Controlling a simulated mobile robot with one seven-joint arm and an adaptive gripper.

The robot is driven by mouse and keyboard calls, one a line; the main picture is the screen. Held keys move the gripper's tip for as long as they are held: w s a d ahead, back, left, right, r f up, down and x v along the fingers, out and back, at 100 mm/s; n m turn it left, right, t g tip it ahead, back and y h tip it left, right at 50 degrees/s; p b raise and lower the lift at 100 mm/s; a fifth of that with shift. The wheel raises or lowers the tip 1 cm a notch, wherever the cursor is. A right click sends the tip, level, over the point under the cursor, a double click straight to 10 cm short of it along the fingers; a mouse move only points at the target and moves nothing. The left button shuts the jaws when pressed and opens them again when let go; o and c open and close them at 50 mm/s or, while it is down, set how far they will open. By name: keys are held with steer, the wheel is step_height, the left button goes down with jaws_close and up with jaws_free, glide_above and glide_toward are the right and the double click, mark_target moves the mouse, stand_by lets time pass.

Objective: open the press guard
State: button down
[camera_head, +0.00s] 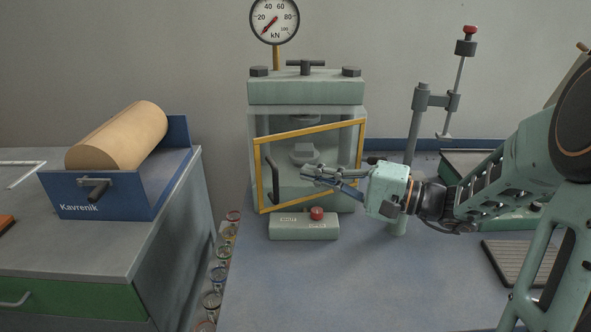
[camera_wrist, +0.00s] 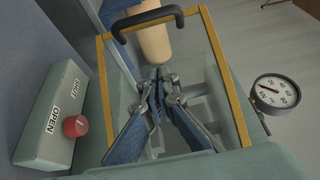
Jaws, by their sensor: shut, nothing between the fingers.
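The press guard (camera_head: 257,180) is a clear pane in a yellow frame on the front of the pale green press (camera_head: 306,92). In the head view it stands ajar, its left edge swung out toward the bench front and its right edge close to the press. Its dark handle (camera_head: 272,180) is near the left edge; it also shows in the wrist view (camera_wrist: 148,20). My gripper (camera_head: 308,174) is shut and empty, right of the handle and apart from it, overlapping the lower guard. In the wrist view the fingertips (camera_wrist: 160,76) overlap the pane; I cannot tell whether they touch it.
A grey post stand (camera_head: 416,130) is close right of the press. A blue roll holder (camera_head: 120,190) is left.

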steer(key=b+x, duration=0.1)
steer(key=x, duration=0.8)
steer(key=shift+s+d, duration=0.1)
